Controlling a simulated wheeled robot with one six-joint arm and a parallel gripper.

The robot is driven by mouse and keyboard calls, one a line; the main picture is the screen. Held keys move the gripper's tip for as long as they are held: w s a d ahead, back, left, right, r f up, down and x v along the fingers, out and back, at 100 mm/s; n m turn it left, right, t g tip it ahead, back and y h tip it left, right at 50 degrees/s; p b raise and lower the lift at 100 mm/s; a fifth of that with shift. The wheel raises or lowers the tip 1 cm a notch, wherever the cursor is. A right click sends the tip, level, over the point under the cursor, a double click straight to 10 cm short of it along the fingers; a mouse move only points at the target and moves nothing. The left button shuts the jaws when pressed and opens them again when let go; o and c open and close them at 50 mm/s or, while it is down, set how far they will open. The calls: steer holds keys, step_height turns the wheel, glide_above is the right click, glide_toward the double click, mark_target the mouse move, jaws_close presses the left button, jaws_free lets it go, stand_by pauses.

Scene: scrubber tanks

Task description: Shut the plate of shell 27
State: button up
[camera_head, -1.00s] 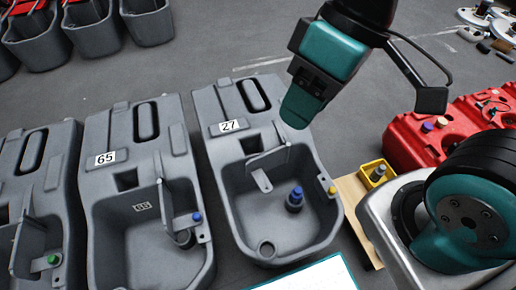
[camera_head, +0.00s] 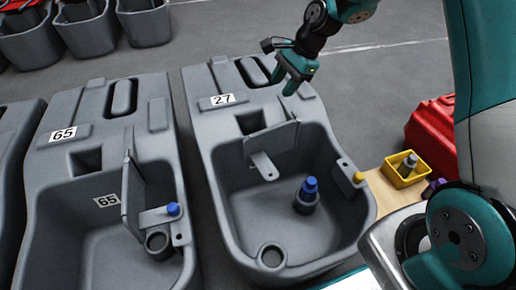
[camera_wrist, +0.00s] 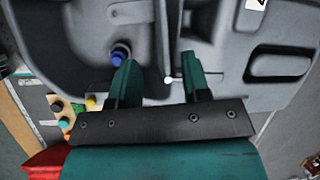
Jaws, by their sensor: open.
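Shell 27 (camera_head: 205,135) is a grey tank with a "27" label (camera_head: 222,99) and an open basin at its near end. Its grey plate (camera_head: 272,140) stands raised at the basin's far edge, with a tab at its lower left. A blue-capped fitting (camera_head: 308,190) stands in the basin; a yellow knob (camera_head: 359,177) sits on a bracket at the right rim. My gripper (camera_head: 283,82) is open and empty, above the shell's far right part, beyond the plate. In the wrist view, the gripper (camera_wrist: 158,75) points over the shell, with the blue cap (camera_wrist: 120,55) beyond the left finger.
Shell 65 (camera_head: 45,160) stands close on the left, its own plate raised. A yellow bin (camera_head: 405,168) sits on a wooden board at the right, near a red tank (camera_head: 432,130). More grey shells stand at the back left. Floor beyond the shells is clear.

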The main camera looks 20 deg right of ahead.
mark_target(256, 134)
steer(key=shift+m, duration=0.4)
steer(key=b+x, duration=0.2)
steer(key=x, duration=0.4)
steer(key=d+b+x, duration=0.1)
steer(key=b+x, duration=0.1)
steer(key=x, duration=0.4)
steer(key=b+x, duration=0.2)
steer(key=x, duration=0.5)
steer(key=shift+w+d+f+b, duration=0.25)
steer(key=shift+w+f+b, duration=0.1)
steer(key=shift+w+b, duration=0.05)
jaws_close()
